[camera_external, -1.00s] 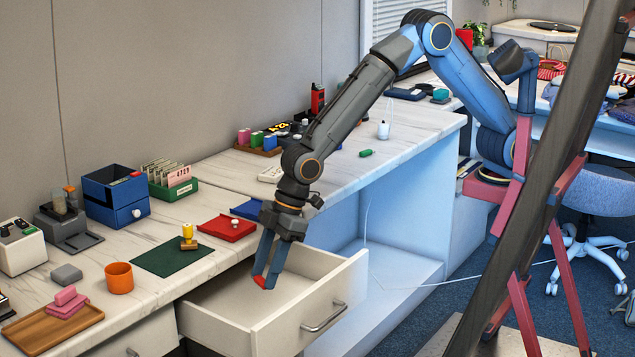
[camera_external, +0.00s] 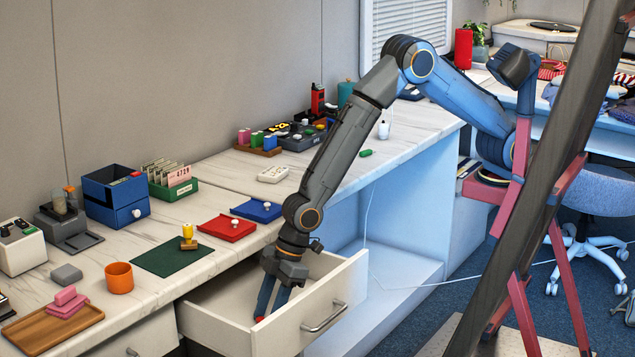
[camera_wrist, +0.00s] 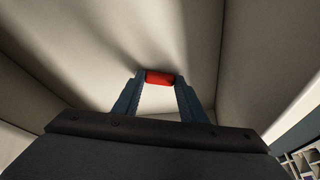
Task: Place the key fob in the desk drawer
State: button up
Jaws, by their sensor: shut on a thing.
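The desk drawer (camera_external: 222,317) is pulled open below the desktop and looks otherwise empty. My gripper (camera_external: 264,315) reaches down inside it, with the fingertips low between its walls. The fingers are shut on a small red thing, the key fob (camera_wrist: 160,77), which sits between the tips in the wrist view. In the outside view only a bit of red shows at the fingertips. The pale drawer floor (camera_wrist: 185,30) lies behind the fob in the wrist view. I cannot tell whether the fob touches the floor.
The drawer front with its metal handle (camera_external: 324,317) stands on the near side. The desktop above holds a red tray (camera_external: 227,229), a blue tray (camera_external: 257,211), a green mat (camera_external: 160,262) and an orange cup (camera_external: 119,278). A dark diagonal post (camera_external: 545,180) crosses the right foreground.

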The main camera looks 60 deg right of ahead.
jog(key=shift+f, duration=0.1)
jog(key=o, duration=1)
jog(key=v, duration=1.2)
jog(key=shift+p, duration=0.3)
jog(key=shift+r, duration=0.2)
